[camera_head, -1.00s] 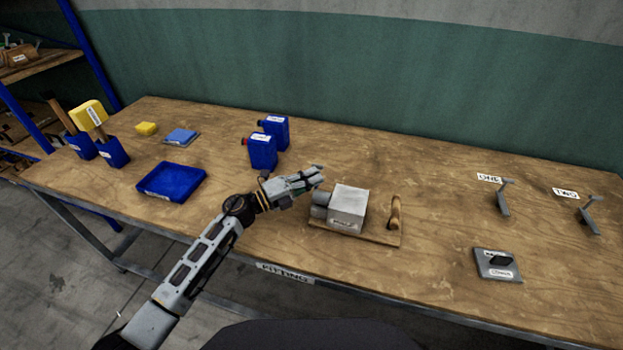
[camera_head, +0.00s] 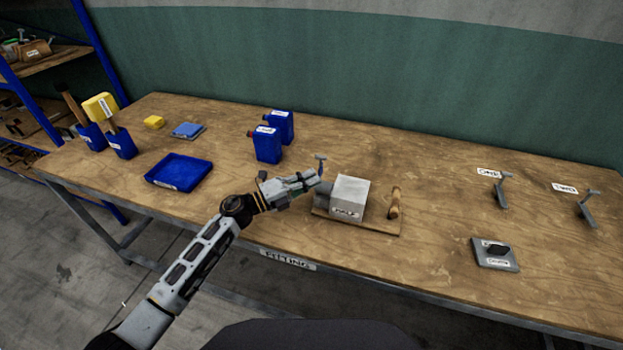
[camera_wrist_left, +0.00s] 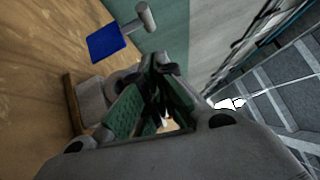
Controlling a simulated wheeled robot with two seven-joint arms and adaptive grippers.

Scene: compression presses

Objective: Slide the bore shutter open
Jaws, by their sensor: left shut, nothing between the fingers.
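The press unit is a pale grey block (camera_head: 349,196) with a grey cylinder (camera_head: 325,187) on its left side, on a wooden base (camera_head: 372,225). A small blue plate with a grey crosspiece, which looks like the bore shutter (camera_head: 320,167), stands at the cylinder's left end. In the left wrist view the blue plate (camera_wrist_left: 107,43) shows apart from the fingers, with a grey knob. My left gripper (camera_head: 314,178) is shut and empty, just left of the cylinder, in front of the blue plate. I cannot tell whether it touches. My right gripper is out of view.
A wooden handle (camera_head: 394,203) stands at the base's right end. Blue jugs (camera_head: 267,144) stand behind my left gripper and a blue tray (camera_head: 179,171) lies to the left. Metal brackets (camera_head: 501,190) and a grey plate (camera_head: 494,256) are at right. The table between is clear.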

